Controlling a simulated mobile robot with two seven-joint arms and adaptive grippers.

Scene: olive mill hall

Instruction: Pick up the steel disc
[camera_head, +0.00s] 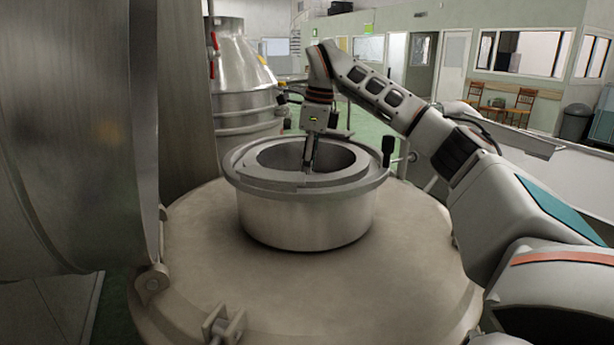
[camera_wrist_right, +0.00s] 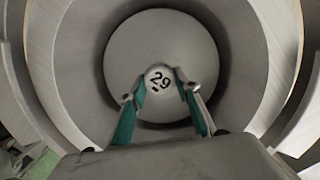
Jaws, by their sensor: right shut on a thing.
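The steel disc (camera_wrist_right: 160,42) shows in the right wrist view as a round grey plate with a small knob marked "29" (camera_wrist_right: 160,76) at its middle. It lies down inside the round steel neck (camera_head: 308,220) on top of the tank; in the head view the neck's rim hides it. My right gripper (camera_wrist_right: 163,84) reaches down into the neck, with its two green-sided fingers closed on either side of the knob. In the head view my right gripper (camera_head: 309,155) points straight down through the opening. My left gripper is not in view.
The neck's wall closely surrounds the gripper. A large steel cylinder (camera_head: 80,130) stands close on the left, and a steel vessel (camera_head: 242,75) stands behind. A dark knob on a stem (camera_head: 388,147) rises at the neck's right. Chairs (camera_head: 520,103) are far back.

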